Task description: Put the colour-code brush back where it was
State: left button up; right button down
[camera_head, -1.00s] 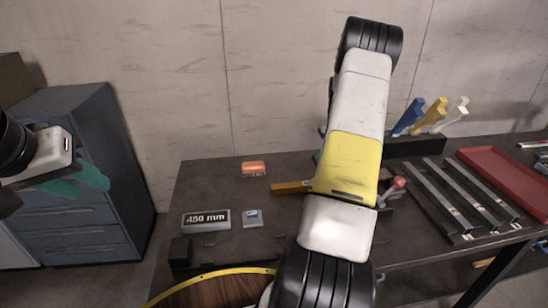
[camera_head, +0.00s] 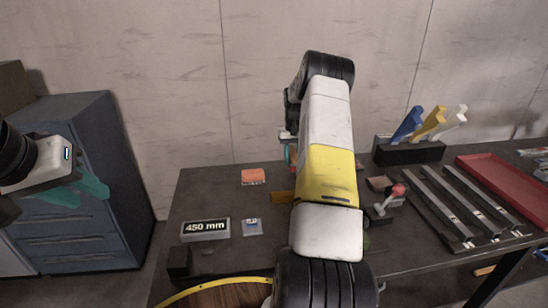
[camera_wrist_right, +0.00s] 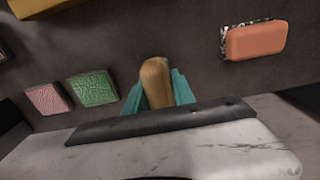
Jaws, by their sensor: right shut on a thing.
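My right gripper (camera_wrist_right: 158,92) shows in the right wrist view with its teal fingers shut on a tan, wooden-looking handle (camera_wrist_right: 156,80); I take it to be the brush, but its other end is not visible. In the head view my right arm mostly hides this gripper; a bit of teal (camera_head: 289,154) shows at the arm's left edge above the table's back. A dark rack (camera_head: 408,152) at the back right holds upright blue (camera_head: 407,124), yellow (camera_head: 430,124) and white (camera_head: 455,117) handled things. My left gripper (camera_head: 82,192) hangs by the blue cabinet; its finger gap is unclear.
An orange block (camera_head: 253,176) lies on the table, also in the wrist view (camera_wrist_right: 256,40). The wrist view shows a pink pad (camera_wrist_right: 47,98) and a green pad (camera_wrist_right: 93,88). A "450 mm" display (camera_head: 205,229), metal rails (camera_head: 447,205) and a red tray (camera_head: 510,180) stand around.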

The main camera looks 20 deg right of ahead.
jog(key=shift+f, duration=1.3)
jog(key=shift+f, duration=0.1)
jog(key=c, duration=1.1)
grip_release()
jog(key=shift+o, duration=0.2)
